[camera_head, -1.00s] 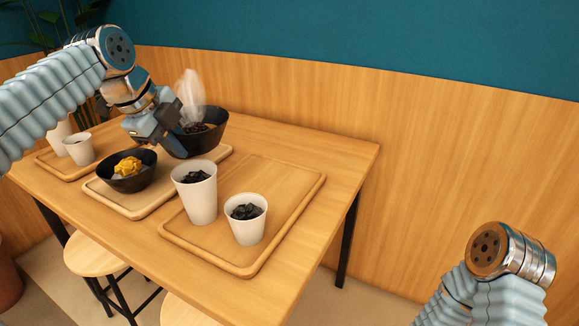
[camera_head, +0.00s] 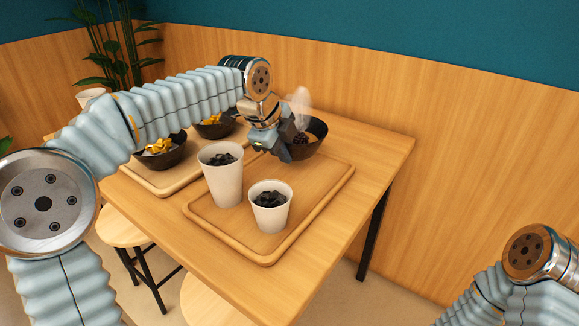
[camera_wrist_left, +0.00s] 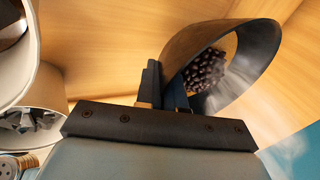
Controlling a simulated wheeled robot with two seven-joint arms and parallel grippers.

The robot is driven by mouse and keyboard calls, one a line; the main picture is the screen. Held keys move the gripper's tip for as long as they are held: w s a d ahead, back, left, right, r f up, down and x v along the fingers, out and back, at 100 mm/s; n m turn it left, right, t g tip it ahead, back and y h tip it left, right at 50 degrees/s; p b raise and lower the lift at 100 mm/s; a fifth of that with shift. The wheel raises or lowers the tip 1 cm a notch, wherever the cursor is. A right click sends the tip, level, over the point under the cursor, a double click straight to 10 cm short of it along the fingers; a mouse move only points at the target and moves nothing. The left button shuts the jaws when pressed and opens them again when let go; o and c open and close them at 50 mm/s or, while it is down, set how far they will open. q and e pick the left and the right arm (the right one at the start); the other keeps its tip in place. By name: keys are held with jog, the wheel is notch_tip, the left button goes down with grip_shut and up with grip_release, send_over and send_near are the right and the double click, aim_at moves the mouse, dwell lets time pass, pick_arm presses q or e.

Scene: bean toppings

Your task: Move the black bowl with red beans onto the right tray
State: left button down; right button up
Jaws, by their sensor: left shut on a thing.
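The black bowl (camera_head: 315,134) with dark red beans is at the far end of the right tray (camera_head: 325,190), near the tray's back edge. I cannot tell whether it touches the tray or hangs just above it. My left gripper (camera_head: 292,143) is shut on the left side of its rim. In the left wrist view the bowl (camera_wrist_left: 262,60) looks tilted, with the beans (camera_wrist_left: 205,75) inside and the gripper (camera_wrist_left: 163,88) clamped at its near wall. My right gripper is out of view; only part of my right arm shows at lower right.
A tall white cup (camera_head: 222,182) and a short white cup (camera_head: 270,215), both with dark pieces, stand on the right tray. Black bowls with yellow topping (camera_head: 163,158) (camera_head: 215,128) are on the middle tray (camera_head: 170,186). The right tray's far right half is bare.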

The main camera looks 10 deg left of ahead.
pick_arm(q)
jog(key=f, duration=0.2)
jog(key=d+f, duration=0.1)
jog(key=f, duration=0.1)
jog(key=shift+w+f, duration=0.15)
jog(key=shift+w, duration=0.05)
jog(key=shift+f, duration=0.1)
jog(key=c, duration=1.2)
grip_release()
jog(key=shift+b, duration=0.3)
jog(key=shift+c, duration=0.2)
jog(key=shift+s+a+r, duration=0.1)
jog(key=shift+r, duration=0.25)
jog(key=p+v, duration=0.1)
jog(key=v, duration=1)
jog(key=shift+r, duration=0.15)
jog(key=shift+s, duration=0.1)
